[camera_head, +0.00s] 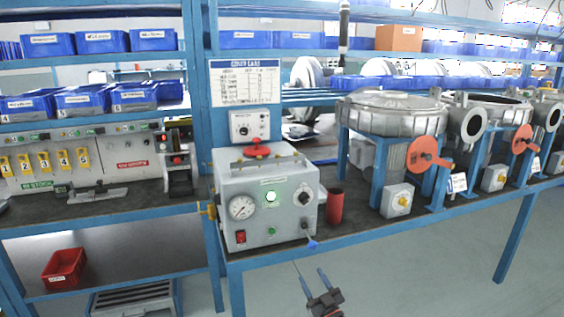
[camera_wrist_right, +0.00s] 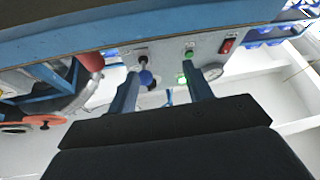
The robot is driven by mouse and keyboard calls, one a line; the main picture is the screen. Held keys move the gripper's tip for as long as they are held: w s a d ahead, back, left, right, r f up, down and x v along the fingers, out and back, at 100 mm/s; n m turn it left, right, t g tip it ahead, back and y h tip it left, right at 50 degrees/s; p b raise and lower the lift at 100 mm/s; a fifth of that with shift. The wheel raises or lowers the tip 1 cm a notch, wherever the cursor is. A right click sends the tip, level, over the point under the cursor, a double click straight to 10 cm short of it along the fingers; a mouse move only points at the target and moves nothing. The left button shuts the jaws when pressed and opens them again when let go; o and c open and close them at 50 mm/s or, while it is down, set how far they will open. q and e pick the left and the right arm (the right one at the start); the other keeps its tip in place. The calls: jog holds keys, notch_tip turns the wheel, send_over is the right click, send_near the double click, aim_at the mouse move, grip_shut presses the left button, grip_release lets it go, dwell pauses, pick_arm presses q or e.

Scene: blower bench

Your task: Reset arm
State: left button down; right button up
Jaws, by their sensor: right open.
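My right gripper (camera_head: 311,274) is low in the middle of the head view, in front of the bench edge and below the grey control box (camera_head: 265,203). Its two blue fingers are spread apart with nothing between them. In the right wrist view the open fingers (camera_wrist_right: 160,70) point toward the box's front panel, which carries a blue-tipped knob (camera_wrist_right: 146,77), a lit green button (camera_wrist_right: 182,81) and a red switch (camera_wrist_right: 227,45). The fingers appear apart from the panel. My left gripper is not in view.
A red cylinder (camera_head: 335,206) stands right of the control box. Several blower housings (camera_head: 392,113) with orange handles line the bench to the right. A red bin (camera_head: 64,268) sits on the lower left shelf. The floor in front of the bench looks clear.

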jog(key=s+a+f+m+g+h+p, duration=0.1)
jog(key=s+f+m+g+h+p, duration=0.25)
jog(key=s, duration=0.85)
jog(key=s+f+m+g+h+p, duration=0.1)
jog(key=s+f+g+h, duration=0.4)
jog(key=s, duration=0.6)
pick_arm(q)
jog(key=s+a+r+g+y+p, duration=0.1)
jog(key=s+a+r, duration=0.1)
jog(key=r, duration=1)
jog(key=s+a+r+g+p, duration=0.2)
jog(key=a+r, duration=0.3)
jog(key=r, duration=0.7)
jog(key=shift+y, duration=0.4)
pick_arm(e)
jog(key=s+d+r+g, duration=0.2)
jog(key=s+g, duration=0.3)
jog(key=s, duration=0.8)
jog(key=s+d+r+g, duration=0.2)
jog(key=s+r+g, duration=0.1)
jog(key=s, duration=1.1)
jog(key=shift+s+g, duration=0.2)
jog(key=shift+g, duration=0.65)
jog(key=shift+m, duration=0.25)
